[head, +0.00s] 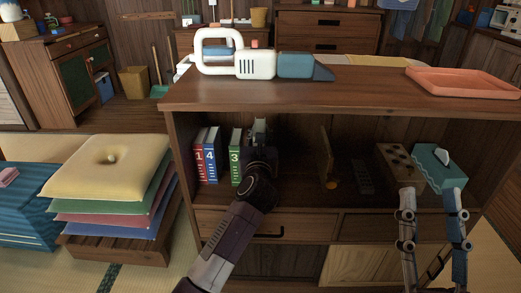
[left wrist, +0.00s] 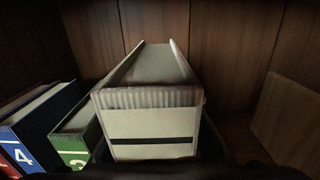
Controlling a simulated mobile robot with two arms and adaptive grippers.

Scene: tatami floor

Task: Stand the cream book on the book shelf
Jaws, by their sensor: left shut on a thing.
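The cream book (left wrist: 150,122) fills the middle of the left wrist view, spine toward the camera, with a dark band across it. In the head view only a pale bit of it (head: 260,129) shows above my left gripper (head: 259,156), which is shut on it inside the book shelf (head: 300,202). The book looks roughly upright, just right of the green book (head: 235,156); whether its base touches the shelf is hidden. The red book (head: 199,155) and blue book (head: 211,155) stand further left. My right gripper (head: 432,208) is open and empty before the shelf's right side.
A brown wooden bookend-like piece (head: 325,155) stands right of the gripper. A wooden box with holes (head: 402,164) and a teal tissue box (head: 440,166) sit at the right. The white-and-blue tool (head: 255,65) and orange tray (head: 463,82) lie on top. Stacked cushions (head: 105,165) stand left.

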